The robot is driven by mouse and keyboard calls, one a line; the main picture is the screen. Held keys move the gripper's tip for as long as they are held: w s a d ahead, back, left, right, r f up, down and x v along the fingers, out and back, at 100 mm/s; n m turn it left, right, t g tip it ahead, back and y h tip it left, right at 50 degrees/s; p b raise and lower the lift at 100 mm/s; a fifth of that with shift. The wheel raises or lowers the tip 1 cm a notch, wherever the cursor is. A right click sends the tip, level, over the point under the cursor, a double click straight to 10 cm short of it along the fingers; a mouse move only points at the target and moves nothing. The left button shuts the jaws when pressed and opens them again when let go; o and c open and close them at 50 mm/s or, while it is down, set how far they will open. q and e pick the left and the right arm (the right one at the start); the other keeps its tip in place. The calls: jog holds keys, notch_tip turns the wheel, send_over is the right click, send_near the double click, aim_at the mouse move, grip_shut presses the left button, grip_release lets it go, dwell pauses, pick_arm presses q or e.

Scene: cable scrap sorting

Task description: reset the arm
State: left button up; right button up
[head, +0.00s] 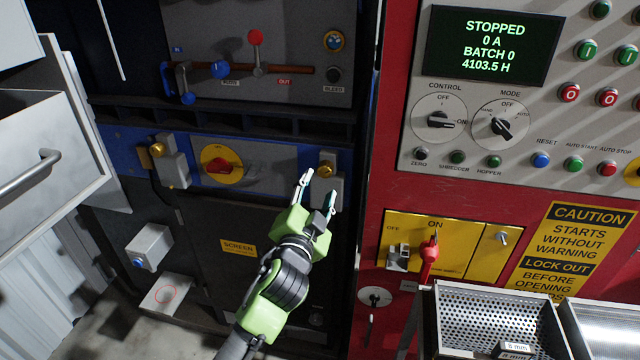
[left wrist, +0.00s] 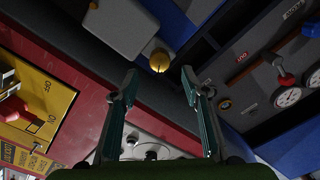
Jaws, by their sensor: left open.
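My left gripper (head: 318,192) is green with two slim fingers. It is open and empty, raised in front of the dark machine front, just below a brass knob (head: 326,169) on a grey box. In the left wrist view the two fingers (left wrist: 163,85) stand apart with nothing between them, and the brass knob (left wrist: 159,60) shows beyond their tips. My left arm reaches up from the bottom of the head view. My right gripper is not in view.
A red control cabinet (head: 388,160) stands to the right, with a display reading STOPPED (head: 491,45) and a red switch handle (head: 429,258). Perforated trays (head: 437,320) are at the lower right. An open grey drawer (head: 60,150) juts in at the left.

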pick_arm(q)
jog(key=shift+s, duration=0.15)
jog(key=shift+f, duration=0.1)
jog(key=s+a+f+n+g+y, duration=0.1)
jog(key=s+a+f+g, duration=0.1)
jog(key=f, duration=0.9)
jog(key=s+a+f+n+g, duration=0.1)
jog(key=s+a+f+g, duration=0.15)
jog(key=f, duration=0.85)
jog(key=s+a+f+g+y, duration=0.1)
jog(key=s+a+f+g, duration=0.1)
jog(key=f, duration=0.9)
jog(key=s+a+f+n+g, duration=0.1)
jog(key=s+a+f+g, duration=0.15)
jog(key=s+f, duration=0.65)
jog(key=s+a+f+n+g, duration=0.15)
jog(key=s+a+f, duration=0.25)
jog(key=s+f, duration=0.5)
jog(key=s+a+f+n+g, duration=0.1)
jog(key=s+f, duration=0.4)
jog(key=s, duration=0.6)
jog(key=s+a+f+n+g+y, duration=0.1)
jog(key=s+a+f, duration=0.4)
jog(key=s, duration=0.7)
jog(key=s+a+f+n+g, duration=0.2)
jog(key=s+f+g, duration=0.2)
jog(key=s+f, duration=0.3)
jog(key=s, duration=0.5)
jog(key=shift+a, duration=0.4)
